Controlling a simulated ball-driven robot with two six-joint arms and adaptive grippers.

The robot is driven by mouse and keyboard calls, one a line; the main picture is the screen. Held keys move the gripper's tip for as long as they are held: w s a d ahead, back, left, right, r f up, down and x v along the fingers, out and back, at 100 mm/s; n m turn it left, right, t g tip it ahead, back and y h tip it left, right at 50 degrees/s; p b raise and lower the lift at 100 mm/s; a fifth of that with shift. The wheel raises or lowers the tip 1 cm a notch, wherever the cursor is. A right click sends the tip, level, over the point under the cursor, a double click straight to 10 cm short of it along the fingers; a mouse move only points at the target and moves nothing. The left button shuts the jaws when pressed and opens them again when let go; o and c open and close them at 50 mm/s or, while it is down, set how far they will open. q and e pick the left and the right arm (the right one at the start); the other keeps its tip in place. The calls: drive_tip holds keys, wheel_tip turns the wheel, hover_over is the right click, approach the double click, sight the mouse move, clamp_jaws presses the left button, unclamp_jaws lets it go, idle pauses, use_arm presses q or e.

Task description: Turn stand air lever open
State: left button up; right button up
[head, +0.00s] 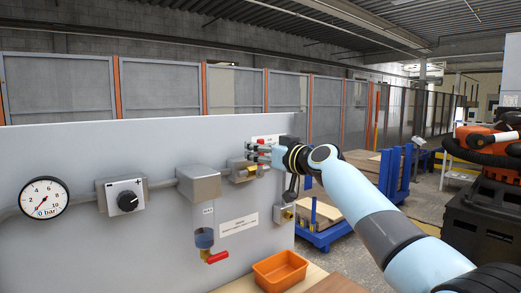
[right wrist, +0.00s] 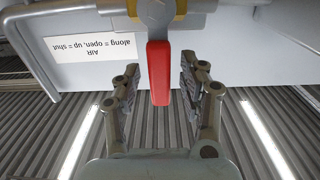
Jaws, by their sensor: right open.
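The air lever is a red handle (right wrist: 159,75) on a metal valve on the grey panel (head: 100,245). In the right wrist view it stands crosswise to the pipe, pointing up in the room, as that picture is upside down. A label (right wrist: 93,48) reads "AIR along = open, up = shut". My right gripper (right wrist: 166,76) is open, with one finger on each side of the lever and gaps showing between. In the head view my right gripper (head: 266,152) is at the valve and partly hides it. My left gripper is not in view.
A pressure gauge (head: 43,198), a black knob (head: 127,201) and a filter bowl with a lower red drain handle (head: 217,257) are on the panel to the left. An orange bin (head: 280,271) stands below. Blue carts (head: 325,235) stand behind on the right.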

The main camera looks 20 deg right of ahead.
drive_tip(key=shift+c, duration=0.2)
clamp_jaws()
idle(0.3)
drive_tip(key=a+f+n+b, duration=0.1)
drive_tip(key=a+n+b, duration=0.1)
drive_tip(key=n+b, duration=0.2)
drive_tip(key=s+a+f+n+b, duration=0.1)
drive_tip(key=f+n+b, duration=0.1)
drive_tip(key=n+b, duration=0.3)
drive_tip(key=s+a+f+n+b, duration=0.1)
drive_tip(key=n+b, duration=0.4)
drive_tip(key=b, duration=0.6)
drive_tip(key=shift+a+f, duration=0.55)
drive_tip(key=shift+a, duration=0.3)
drive_tip(key=shift+a+f+n+b, duration=0.1)
drive_tip(key=shift+f+n+b, duration=0.35)
drive_tip(key=shift+n+b, duration=0.5)
drive_tip(key=shift+a+f+n+b, duration=0.1)
drive_tip(key=shift+f+n+b, duration=0.3)
drive_tip(key=shift+n+b, duration=0.55)
